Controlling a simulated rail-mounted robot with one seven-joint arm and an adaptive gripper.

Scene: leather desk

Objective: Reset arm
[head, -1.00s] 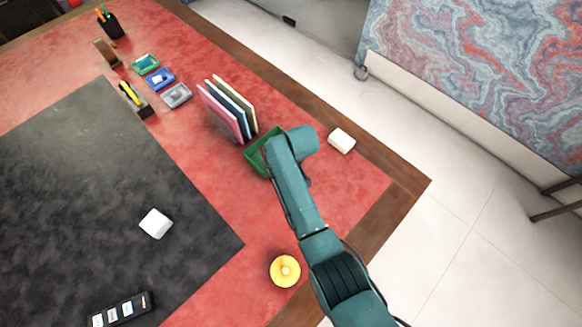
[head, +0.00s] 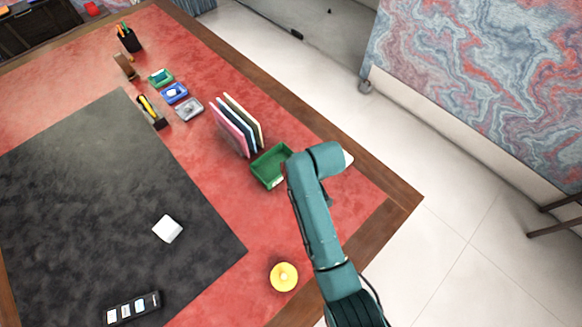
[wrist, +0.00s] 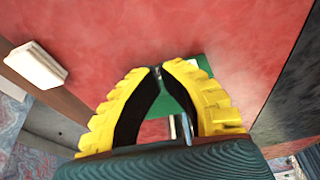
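My arm (head: 318,225) reaches from the lower right over the red desk top in the head view, its end beside the green tray (head: 262,181). My gripper is hidden behind the arm there. In the wrist view my gripper (wrist: 160,70) shows two yellow fingers with black inner pads. Their tips are together, with nothing visible held between them. Part of the green tray (wrist: 205,68) shows behind the fingers.
Upright folders (head: 236,125) stand beside the tray. A white block (head: 348,158) is partly hidden by my arm; it shows at left in the wrist view (wrist: 36,65). Another white block (head: 167,229) is on the black mat (head: 75,200). A yellow round object (head: 284,277) is near my arm.

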